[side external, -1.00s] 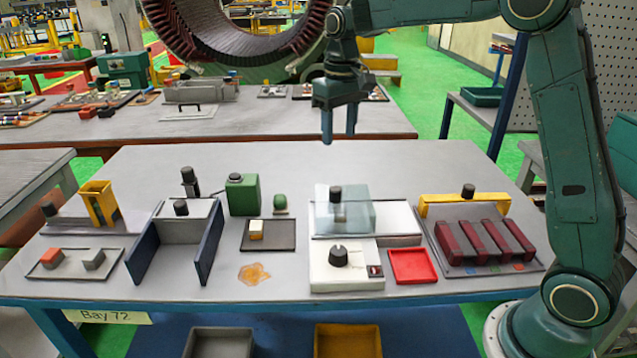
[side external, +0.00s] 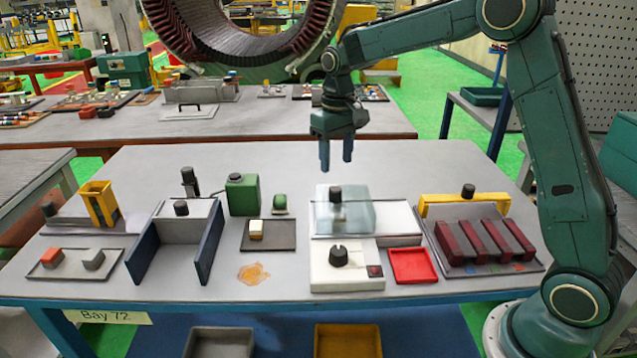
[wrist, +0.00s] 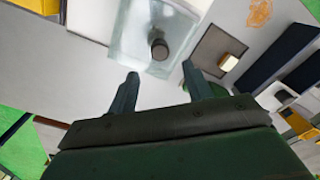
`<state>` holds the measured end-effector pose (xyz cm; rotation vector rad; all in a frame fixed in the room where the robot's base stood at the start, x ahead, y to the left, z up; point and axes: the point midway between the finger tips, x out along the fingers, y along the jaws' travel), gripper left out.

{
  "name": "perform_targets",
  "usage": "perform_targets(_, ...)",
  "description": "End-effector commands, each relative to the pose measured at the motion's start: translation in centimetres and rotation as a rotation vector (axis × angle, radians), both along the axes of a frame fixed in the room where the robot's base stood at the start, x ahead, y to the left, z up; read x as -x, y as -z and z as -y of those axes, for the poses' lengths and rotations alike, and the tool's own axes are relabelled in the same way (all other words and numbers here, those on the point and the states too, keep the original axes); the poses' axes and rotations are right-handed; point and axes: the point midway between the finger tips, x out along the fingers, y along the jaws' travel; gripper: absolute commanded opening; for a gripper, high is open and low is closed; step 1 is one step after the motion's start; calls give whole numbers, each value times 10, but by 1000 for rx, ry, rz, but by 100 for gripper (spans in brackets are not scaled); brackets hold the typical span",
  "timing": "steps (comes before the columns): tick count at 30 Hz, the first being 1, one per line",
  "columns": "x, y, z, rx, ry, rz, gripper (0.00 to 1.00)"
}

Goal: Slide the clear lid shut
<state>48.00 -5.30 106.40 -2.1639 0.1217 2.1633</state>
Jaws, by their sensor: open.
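The clear lid (side external: 345,216) is a see-through box-like cover with a black knob (side external: 335,194) on top. It stands over the left part of a white base (side external: 398,218), and the right part of the base is uncovered. My gripper (side external: 336,170) is open and empty, pointing down just above and behind the knob, apart from it. In the wrist view, the two fingers (wrist: 160,85) are spread, with the lid (wrist: 135,30) and its knob (wrist: 159,48) beyond the fingertips.
A white box with a black dial (side external: 338,257) stands in front of the lid. A red tray (side external: 413,266) lies to its right. A yellow-handled rack with dark red bars (side external: 485,243) is further right. A dark tray with a pale block (side external: 268,236) lies left. The table behind the lid is clear.

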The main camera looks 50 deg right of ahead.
Motion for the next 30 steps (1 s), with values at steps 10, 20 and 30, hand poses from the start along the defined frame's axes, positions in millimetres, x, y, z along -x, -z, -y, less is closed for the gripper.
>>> perform_targets(10, 1, 53, 0, 0, 0, -3, 50)
perform_targets(20, 0, 76, 0, 0, 0, 0, 50)
perform_targets(30, 0, 77, 0, 0, 0, 0, 42)
